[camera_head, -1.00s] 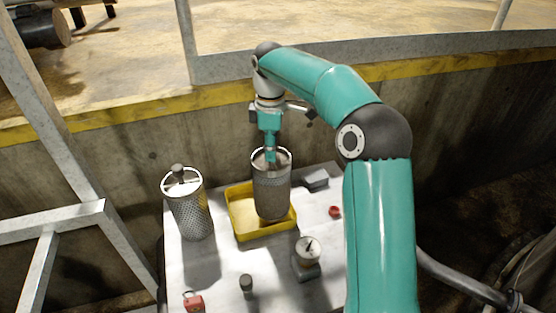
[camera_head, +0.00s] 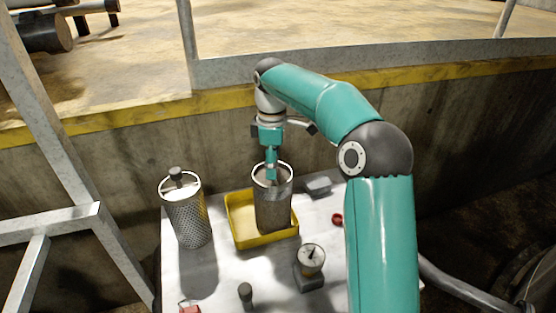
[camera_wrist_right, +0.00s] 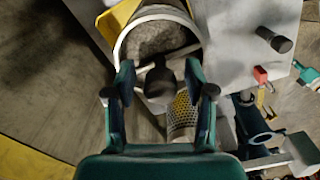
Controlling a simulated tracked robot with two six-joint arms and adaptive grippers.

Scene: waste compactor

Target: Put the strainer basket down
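The grey mesh strainer basket (camera_head: 273,208) has a pale rim and stands nearly upright over the yellow tray (camera_head: 243,239); whether its base fully rests there is hard to tell. In the right wrist view, the basket's rim (camera_wrist_right: 122,48) and crossbar show, with a dark knob (camera_wrist_right: 160,82) at the middle. My right gripper (camera_head: 271,172) is down at the basket's top. In the wrist view, its fingers (camera_wrist_right: 160,78) stand either side of the knob, with visible gaps. My left gripper is not in view.
A second perforated basket (camera_head: 188,222) with a knob stands left of the tray. A gauge (camera_head: 311,258), a small dark knob (camera_head: 245,292), a red item (camera_head: 337,219) and a grey block (camera_head: 318,186) occupy the pale tabletop (camera_head: 225,278). A concrete wall (camera_head: 120,165) rises behind.

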